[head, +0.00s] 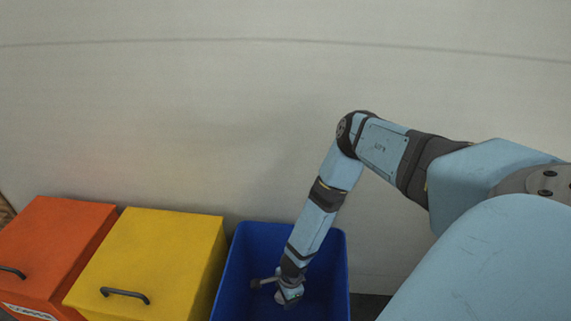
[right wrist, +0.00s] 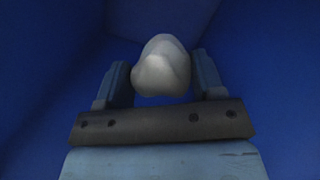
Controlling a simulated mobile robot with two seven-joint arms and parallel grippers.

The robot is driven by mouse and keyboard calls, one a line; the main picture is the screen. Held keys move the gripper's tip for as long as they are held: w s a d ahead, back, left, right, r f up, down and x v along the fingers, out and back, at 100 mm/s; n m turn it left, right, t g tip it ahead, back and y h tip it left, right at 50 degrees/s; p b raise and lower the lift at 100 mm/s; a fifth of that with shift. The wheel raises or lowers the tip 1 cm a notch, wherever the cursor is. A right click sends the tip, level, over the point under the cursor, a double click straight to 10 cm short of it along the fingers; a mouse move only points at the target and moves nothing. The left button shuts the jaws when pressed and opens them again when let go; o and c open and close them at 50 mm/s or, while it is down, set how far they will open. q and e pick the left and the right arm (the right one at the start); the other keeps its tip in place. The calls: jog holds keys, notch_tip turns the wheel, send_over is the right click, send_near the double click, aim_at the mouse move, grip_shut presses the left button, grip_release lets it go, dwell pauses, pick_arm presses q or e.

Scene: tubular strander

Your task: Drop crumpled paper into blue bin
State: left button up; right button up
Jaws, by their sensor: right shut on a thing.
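The blue bin (head: 233,268) is open at the top and stands at the lower middle of the head view. My right arm reaches down into it, and my right gripper (head: 268,283) is inside, below the rim. In the right wrist view, the crumpled paper (right wrist: 161,67) is a whitish lump between the two fingers of my right gripper (right wrist: 163,78). The gripper is shut on it. The bin's blue walls (right wrist: 50,80) surround it in that view. The paper cannot be made out in the head view. My left gripper is not in view.
A yellow bin (head: 150,250) with a closed lid and dark handle stands left of the blue bin. An orange bin (head: 55,245) with a similar handle is further left. A pale wall (head: 180,120) rises behind them.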

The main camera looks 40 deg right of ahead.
pick_arm(q)
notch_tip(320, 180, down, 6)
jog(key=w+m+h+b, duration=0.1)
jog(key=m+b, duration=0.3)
jog(key=b, duration=0.9)
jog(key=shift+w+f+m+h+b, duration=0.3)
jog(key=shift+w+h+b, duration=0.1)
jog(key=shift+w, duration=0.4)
pick_arm(e)
notch_tip(320, 180, down, 15)
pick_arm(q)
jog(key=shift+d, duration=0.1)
pick_arm(e)
jog(key=shift+r, duration=0.15)
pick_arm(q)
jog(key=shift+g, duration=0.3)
pick_arm(e)
jog(key=o, duration=1)
jog(key=shift+c, duration=0.2)
